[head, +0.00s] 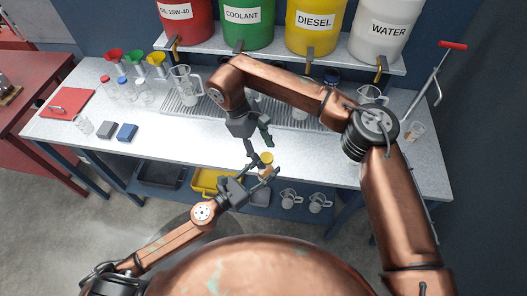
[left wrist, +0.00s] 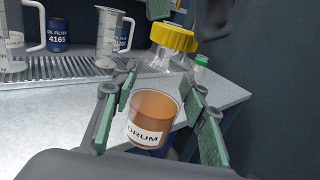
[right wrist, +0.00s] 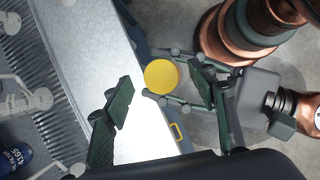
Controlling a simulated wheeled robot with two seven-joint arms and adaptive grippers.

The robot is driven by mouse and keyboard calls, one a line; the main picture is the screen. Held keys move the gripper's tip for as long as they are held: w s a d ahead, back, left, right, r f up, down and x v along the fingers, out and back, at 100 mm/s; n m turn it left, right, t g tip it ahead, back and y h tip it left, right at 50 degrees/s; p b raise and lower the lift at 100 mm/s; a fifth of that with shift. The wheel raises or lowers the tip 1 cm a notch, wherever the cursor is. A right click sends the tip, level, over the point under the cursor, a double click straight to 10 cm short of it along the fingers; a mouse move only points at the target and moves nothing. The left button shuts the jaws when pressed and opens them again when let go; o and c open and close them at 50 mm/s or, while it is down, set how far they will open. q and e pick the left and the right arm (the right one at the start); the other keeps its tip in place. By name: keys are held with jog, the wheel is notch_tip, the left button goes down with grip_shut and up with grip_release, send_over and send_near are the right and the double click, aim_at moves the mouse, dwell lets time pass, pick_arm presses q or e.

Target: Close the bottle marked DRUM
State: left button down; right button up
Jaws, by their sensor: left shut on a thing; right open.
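The bottle marked DRUM (left wrist: 152,120) is clear, with amber liquid in its lower part. My left gripper (head: 264,175) is shut on its body and holds it in the air in front of the bench. A yellow cap (left wrist: 172,38) sits on top of the bottle; how tightly it is screwed on cannot be told. In the right wrist view the cap (right wrist: 161,76) shows from above and hides most of the bottle. My right gripper (head: 258,149) is open and empty just above the cap, its fingers apart and pointing down.
The bench (head: 180,145) has a drip grating (head: 215,112) with glass jugs along its back. Small bottles, funnels and a red tray (head: 68,102) stand at the left. Labelled drums stand on the shelf above. A yellow bin (head: 205,182) and jugs (head: 290,200) are below.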

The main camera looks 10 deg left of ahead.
jog(key=shift+r, duration=1.95)
jog(key=shift+c, duration=0.3)
